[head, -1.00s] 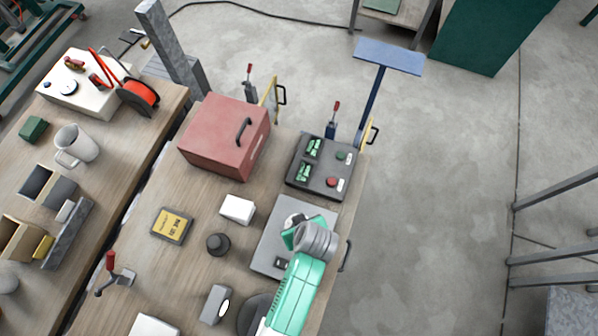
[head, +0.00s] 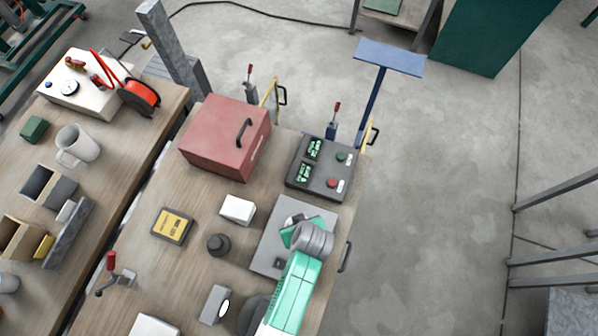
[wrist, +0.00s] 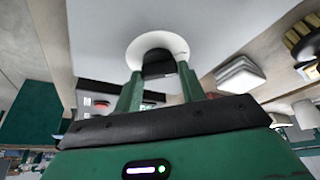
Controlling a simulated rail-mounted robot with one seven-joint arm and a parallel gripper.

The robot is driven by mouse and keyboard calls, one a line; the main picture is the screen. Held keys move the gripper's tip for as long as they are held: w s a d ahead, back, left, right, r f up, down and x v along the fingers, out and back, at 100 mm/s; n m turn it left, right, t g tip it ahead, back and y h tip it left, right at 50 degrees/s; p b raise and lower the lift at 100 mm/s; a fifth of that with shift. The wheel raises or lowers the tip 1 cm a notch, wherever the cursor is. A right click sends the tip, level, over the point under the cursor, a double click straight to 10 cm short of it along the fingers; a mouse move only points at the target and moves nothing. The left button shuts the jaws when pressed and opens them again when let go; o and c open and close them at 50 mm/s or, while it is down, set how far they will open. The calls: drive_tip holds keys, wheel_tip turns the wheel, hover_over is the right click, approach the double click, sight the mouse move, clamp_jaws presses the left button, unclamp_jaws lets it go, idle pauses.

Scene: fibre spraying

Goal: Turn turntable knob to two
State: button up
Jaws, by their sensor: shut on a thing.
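The turntable knob (wrist: 157,69) is a small dark grip on a round white dial (wrist: 150,48), set on a light grey panel (wrist: 105,40). In the wrist view my gripper (wrist: 158,75) has its two green fingers on either side of the knob, shut on it. The fingers hide part of the knob, and I cannot read any number on the dial. In the head view the grey panel (head: 267,252) lies near the right table edge, and my green and grey arm covers the dial and most of the gripper.
A dark control box (head: 318,183) with green displays and buttons stands behind the panel. A red box (head: 215,135) with a handle is at its back left. A white block (head: 237,209), a black round knob (head: 218,245) and a yellow-labelled case (head: 172,226) lie to the left.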

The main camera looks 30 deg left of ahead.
drive_tip(key=m+p, duration=0.1)
drive_tip(key=m, duration=0.1)
drive_tip(key=m+t+h+p, duration=0.1)
drive_tip(key=shift+s+a+r+m, duration=0.1)
drive_tip(key=shift+r+m, duration=0.05)
drive_tip(key=shift+m, duration=0.25)
drive_tip(key=shift+a+m+t+h+p, duration=0.1)
drive_tip(key=shift+m+t+h+p, duration=0.45)
drive_tip(key=shift+m, duration=1.45)
drive_tip(key=shift+h+p, duration=0.25)
drive_tip(key=shift+p, duration=0.05)
drive_tip(key=o, duration=1)
drive_tip(key=shift+g, duration=0.25)
drive_tip(key=v, duration=0.7)
drive_tip(key=shift+s+r, duration=0.2)
drive_tip(key=shift+r, duration=0.05)
